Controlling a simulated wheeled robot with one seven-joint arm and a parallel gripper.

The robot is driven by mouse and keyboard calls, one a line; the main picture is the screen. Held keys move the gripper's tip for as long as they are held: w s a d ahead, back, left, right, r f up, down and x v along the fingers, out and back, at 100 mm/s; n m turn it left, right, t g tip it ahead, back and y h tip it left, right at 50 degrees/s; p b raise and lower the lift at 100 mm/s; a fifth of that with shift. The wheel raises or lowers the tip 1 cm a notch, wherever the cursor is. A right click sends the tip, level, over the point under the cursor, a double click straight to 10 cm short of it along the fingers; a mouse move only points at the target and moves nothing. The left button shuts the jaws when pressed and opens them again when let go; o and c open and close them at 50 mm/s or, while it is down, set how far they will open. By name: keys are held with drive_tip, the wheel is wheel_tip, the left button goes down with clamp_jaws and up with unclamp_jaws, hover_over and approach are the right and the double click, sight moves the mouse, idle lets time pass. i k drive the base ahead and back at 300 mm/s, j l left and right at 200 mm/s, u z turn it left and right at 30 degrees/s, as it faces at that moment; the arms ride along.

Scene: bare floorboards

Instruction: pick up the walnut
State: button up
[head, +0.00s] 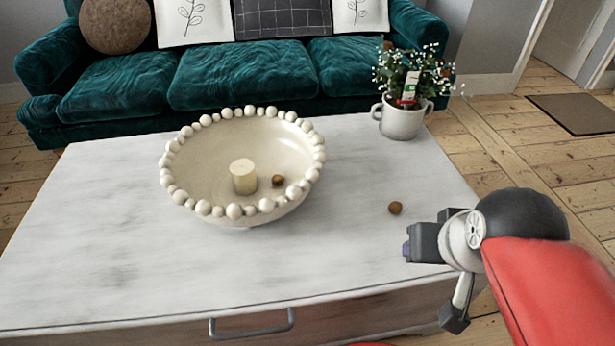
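A small brown walnut (395,208) lies on the pale table top, right of the bowl. A second small brown round thing, which looks like a walnut (278,180), lies inside the large cream bowl (205,155) beside a candle. My gripper (407,248) is over the right front part of the table, pointing left. In the picture it is just below and slightly right of the walnut on the table, apart from it. The fingers show as a dark block with a purplish tip, seen from the side, so their opening is hidden. No thing shows held in it.
The whitewashed table (95,230) has clear room left of and in front of the bowl. A cream candle (243,176) stands in the beaded bowl. A potted flowering plant (402,120) stands at the table's back right corner. A teal sofa (245,75) is behind.

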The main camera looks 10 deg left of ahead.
sight(395, 208)
drive_tip(key=l+u, duration=0.35)
drive_tip(key=l, duration=0.15)
drive_tip(key=k+l+u, duration=0.1)
drive_tip(key=l+u, duration=0.3)
drive_tip(key=k+l+u, duration=0.15)
drive_tip(key=l+u, duration=0.2)
drive_tip(key=l, duration=0.25)
